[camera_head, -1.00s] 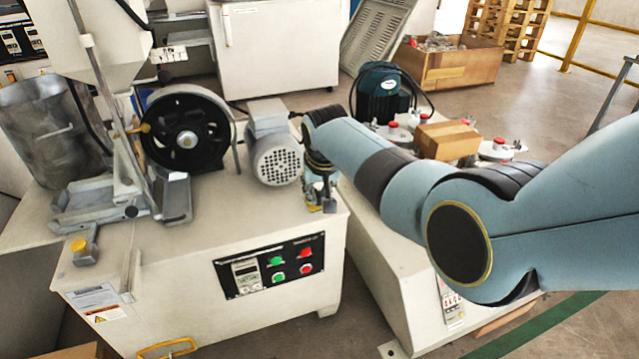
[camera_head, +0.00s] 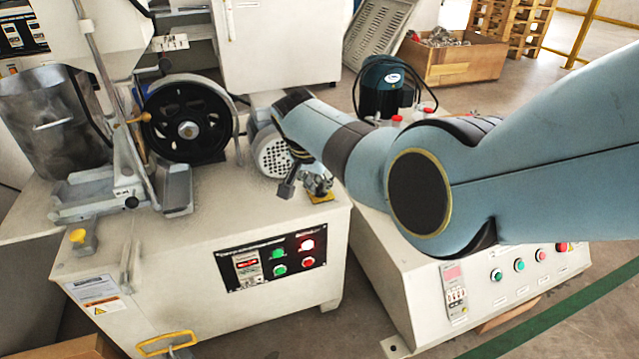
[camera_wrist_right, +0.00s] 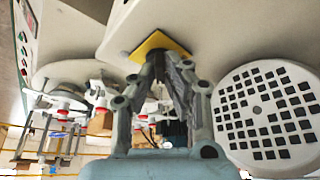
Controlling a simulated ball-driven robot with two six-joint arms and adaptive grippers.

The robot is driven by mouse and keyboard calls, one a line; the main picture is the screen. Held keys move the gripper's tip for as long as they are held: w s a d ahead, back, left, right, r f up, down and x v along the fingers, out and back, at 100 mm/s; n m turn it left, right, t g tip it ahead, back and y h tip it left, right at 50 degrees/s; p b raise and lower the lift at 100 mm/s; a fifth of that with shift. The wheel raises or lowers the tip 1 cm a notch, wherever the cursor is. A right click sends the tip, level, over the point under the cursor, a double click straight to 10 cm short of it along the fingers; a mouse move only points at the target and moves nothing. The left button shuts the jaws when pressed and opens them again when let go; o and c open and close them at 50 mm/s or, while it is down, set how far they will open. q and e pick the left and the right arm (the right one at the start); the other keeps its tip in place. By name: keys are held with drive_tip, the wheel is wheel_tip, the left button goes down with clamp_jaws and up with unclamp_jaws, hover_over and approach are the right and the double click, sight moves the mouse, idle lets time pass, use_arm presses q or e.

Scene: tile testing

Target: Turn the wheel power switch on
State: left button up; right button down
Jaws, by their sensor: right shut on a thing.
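The wheel power switch is a dark knob (camera_wrist_right: 157,60) on a yellow square plate (camera_wrist_right: 155,43) in the right wrist view. The plate (camera_head: 322,198) also shows on the right front corner of the left machine's top. My right gripper (camera_wrist_right: 163,66) has its fingers closed around the knob; it appears small at the end of my arm in the head view (camera_head: 317,184). The fingers hide much of the knob, so its exact angle is unclear. The black wheel (camera_head: 187,130) stands behind on the same machine. My left gripper is not in view.
The motor (camera_head: 272,152) with its round slotted cover is close beside my right gripper. The control panel (camera_head: 270,260) on the machine's front has a glowing red upper right button and a lit display. A second machine (camera_head: 420,285) stands to the right, under my arm.

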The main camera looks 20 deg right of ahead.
idle(0.4)
drive_tip(key=c, duration=1.4)
unclamp_jaws()
drive_tip(key=shift+r, duration=0.1)
drive_tip(key=v, duration=0.7)
drive_tip(key=shift+r, duration=0.15)
